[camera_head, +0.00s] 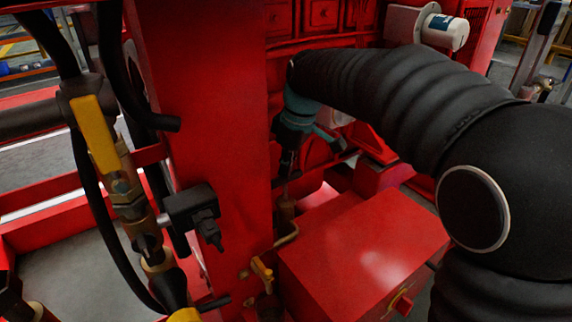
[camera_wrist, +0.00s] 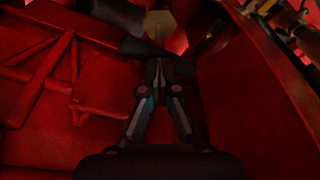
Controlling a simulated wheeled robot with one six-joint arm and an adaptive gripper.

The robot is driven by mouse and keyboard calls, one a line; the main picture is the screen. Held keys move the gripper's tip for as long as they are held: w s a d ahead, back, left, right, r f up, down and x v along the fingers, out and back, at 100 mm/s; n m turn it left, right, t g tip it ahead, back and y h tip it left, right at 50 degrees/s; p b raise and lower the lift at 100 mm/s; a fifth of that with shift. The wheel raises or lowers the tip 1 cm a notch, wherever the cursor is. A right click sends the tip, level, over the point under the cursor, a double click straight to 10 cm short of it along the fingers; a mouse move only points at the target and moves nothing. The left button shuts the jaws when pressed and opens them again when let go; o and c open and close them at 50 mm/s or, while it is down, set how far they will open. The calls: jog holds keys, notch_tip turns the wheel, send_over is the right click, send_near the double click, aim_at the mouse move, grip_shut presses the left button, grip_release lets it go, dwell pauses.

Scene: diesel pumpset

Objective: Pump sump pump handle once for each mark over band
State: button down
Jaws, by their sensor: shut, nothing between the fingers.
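My gripper (camera_head: 287,172) hangs below its teal wrist, between the red upright and the red engine side in the head view. It is shut and empty; its fingers meet at the middle of the wrist view (camera_wrist: 158,68). A thin rod above a small brass-coloured body (camera_head: 286,208) lies just below the fingertips in the head view; I cannot tell whether it is the sump pump or whether the fingers touch it. A tan hexagonal piece (camera_wrist: 160,22) shows beyond the fingertips in the wrist view, with dark rounded parts beside it. I cannot make out a band or marks.
A wide red upright (camera_head: 205,100) stands left of my gripper. A red box (camera_head: 365,255) sits to its lower right. A yellow-handled valve (camera_head: 95,130) with black hoses is at the left. A white filter (camera_head: 445,32) is at the upper right. Red walls crowd the wrist view.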

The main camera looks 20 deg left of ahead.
aim_at(286, 180)
jog(key=shift+r+p, duration=1.3)
jog(key=shift+r, duration=0.45)
jog(key=shift+f, duration=0.3)
jog(key=shift+f+b, duration=2.25)
jog(key=shift+f, duration=1.25)
jog(key=shift+r, duration=0.15)
jog(key=shift+r+p, duration=3.1)
jog(key=shift+r, duration=0.55)
jog(key=shift+f, duration=0.2)
